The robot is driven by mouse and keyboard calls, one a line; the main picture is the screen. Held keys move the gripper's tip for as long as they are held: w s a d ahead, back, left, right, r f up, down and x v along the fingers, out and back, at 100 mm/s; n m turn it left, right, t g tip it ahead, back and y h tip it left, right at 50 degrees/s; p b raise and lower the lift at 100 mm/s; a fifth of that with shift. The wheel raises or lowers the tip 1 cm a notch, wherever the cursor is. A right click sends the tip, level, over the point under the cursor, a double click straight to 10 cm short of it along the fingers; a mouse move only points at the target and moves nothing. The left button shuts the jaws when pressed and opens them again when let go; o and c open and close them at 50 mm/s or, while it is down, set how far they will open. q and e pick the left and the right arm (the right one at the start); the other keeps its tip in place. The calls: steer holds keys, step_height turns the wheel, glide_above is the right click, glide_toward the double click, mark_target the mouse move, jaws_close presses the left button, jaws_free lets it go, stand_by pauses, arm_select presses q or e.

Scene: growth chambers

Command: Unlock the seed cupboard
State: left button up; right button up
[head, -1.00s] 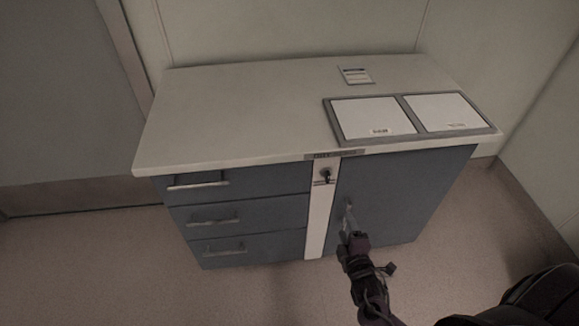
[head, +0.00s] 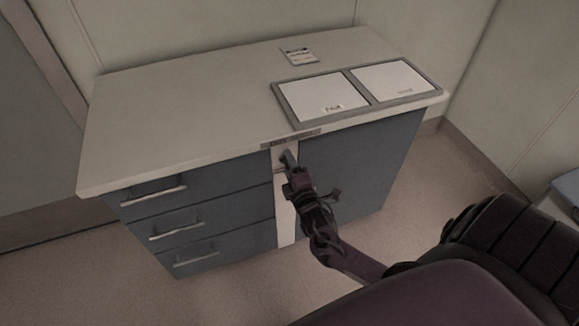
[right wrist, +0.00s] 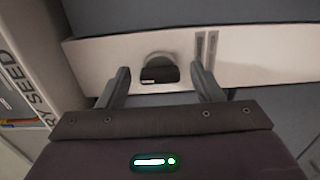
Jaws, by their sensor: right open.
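The seed cupboard (head: 352,170) has a closed blue-grey door to the right of a white lock strip (head: 286,230). In the right wrist view a round metal lock (right wrist: 157,57) sits on the strip (right wrist: 95,50), with a black key head (right wrist: 159,75) in front of it. My right gripper (head: 289,160) is at the top of the strip and covers most of the lock in the head view. In the right wrist view its open fingers (right wrist: 161,73) stand on either side of the key head, with gaps on both sides. My left gripper is out of view.
Three closed drawers with bar handles, such as the top one (head: 150,190), are left of the strip. The worktop (head: 180,105) holds a grey frame with two white panels (head: 310,98) and a small card (head: 299,55). A lettered label (right wrist: 25,85) edges the wrist view.

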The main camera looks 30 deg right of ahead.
steer(key=c, duration=1)
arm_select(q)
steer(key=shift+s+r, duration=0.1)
arm_select(e)
steer(key=shift+m, duration=0.4)
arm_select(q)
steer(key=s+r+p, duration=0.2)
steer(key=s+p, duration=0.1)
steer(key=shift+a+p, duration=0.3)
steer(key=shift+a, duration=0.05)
arm_select(e)
steer(key=m, duration=1.7)
